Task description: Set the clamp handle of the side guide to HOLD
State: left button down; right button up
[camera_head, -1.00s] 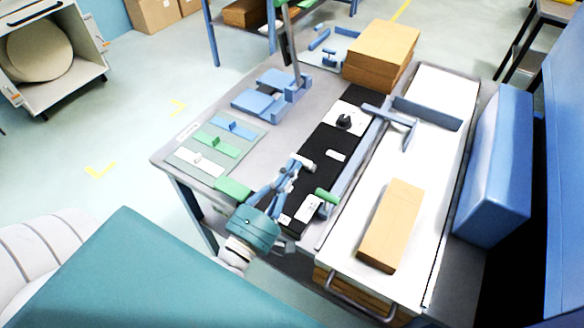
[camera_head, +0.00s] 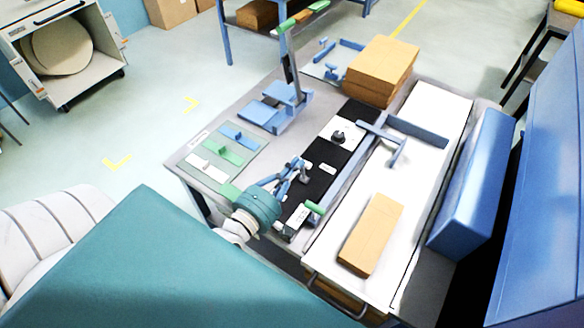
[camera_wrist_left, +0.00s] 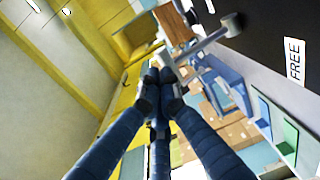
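The clamp handle (camera_head: 304,176) is a small grey lever on the black strip (camera_head: 318,186) of the bench. In the left wrist view the lever (camera_wrist_left: 212,38) has a round pivot end, and its other end lies close beyond my fingertips. A white label reading FREE (camera_wrist_left: 295,60) is on the dark surface beside it. My left gripper (camera_head: 297,164) is at the handle; its fingertips in the left wrist view (camera_wrist_left: 160,84) meet, with nothing visible between them. Whether they touch the lever is unclear. The blue side guide (camera_head: 386,138) lies across the white surface. My right gripper is out of view.
A black knob on a white plate (camera_head: 338,137) and a green-handled part (camera_head: 314,208) are near the handle. A cardboard block (camera_head: 370,234) lies on the white surface. A brown stack (camera_head: 382,70) and blue brackets (camera_head: 275,105) stand farther back.

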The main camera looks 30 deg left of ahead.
pick_arm(q)
jog(key=w, duration=1)
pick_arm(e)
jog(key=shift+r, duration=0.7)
pick_arm(q)
jog(key=shift+d+p, duration=0.1)
jog(key=shift+p, duration=0.2)
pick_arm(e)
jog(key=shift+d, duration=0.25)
